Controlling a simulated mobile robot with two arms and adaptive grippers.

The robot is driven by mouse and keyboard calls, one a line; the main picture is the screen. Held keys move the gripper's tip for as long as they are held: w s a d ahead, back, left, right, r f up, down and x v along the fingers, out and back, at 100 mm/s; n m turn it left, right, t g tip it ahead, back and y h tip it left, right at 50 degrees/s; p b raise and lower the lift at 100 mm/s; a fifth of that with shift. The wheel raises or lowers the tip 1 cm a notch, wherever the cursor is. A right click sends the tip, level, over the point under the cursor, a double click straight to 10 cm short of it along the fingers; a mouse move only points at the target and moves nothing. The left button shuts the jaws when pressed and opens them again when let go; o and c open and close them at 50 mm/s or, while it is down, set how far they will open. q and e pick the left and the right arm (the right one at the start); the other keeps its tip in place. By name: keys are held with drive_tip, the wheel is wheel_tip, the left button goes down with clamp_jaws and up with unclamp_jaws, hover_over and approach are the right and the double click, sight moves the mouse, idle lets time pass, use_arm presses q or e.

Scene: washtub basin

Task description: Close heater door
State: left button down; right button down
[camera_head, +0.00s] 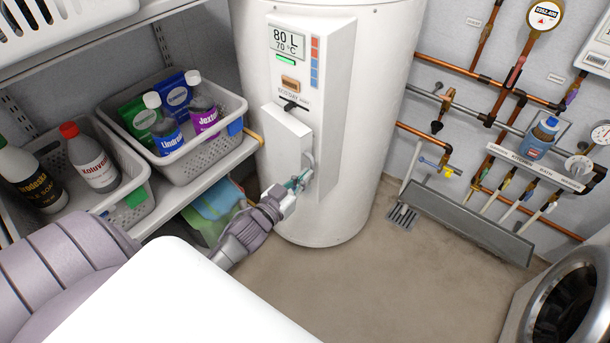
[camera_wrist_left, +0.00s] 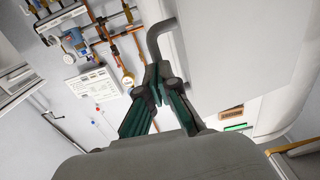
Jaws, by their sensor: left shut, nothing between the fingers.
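The white water heater (camera_head: 377,60) stands at the back with a control panel on its front. Its small white heater door (camera_head: 286,132) sits low on the panel; how far it stands off is hard to tell. A grey curved handle (camera_head: 309,163) is at its lower right. It also shows in the left wrist view (camera_wrist_left: 157,38), beside the large pale door surface (camera_wrist_left: 225,50). My left gripper (camera_head: 302,179) is at the door's lower right, close to the handle. Its fingers (camera_wrist_left: 160,75) are shut and empty; contact with the handle is unclear. My right gripper is not in view.
A shelf left of the heater holds baskets (camera_head: 205,165) with several bottles, close to my left arm. Copper pipes (camera_head: 440,65) and valves cover the right wall. A round-doored machine (camera_head: 560,300) stands at lower right. The floor (camera_head: 390,270) between is clear.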

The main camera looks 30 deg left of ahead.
use_arm(q)
drive_tip(key=shift+w, duration=0.2)
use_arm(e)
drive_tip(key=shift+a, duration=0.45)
use_arm(q)
drive_tip(key=w, duration=0.1)
drive_tip(key=w+d, duration=0.1)
drive_tip(key=w, duration=0.1)
drive_tip(key=shift+w+d+r, duration=0.15)
drive_tip(key=shift+w+d, duration=0.15)
drive_tip(key=shift+d, duration=0.05)
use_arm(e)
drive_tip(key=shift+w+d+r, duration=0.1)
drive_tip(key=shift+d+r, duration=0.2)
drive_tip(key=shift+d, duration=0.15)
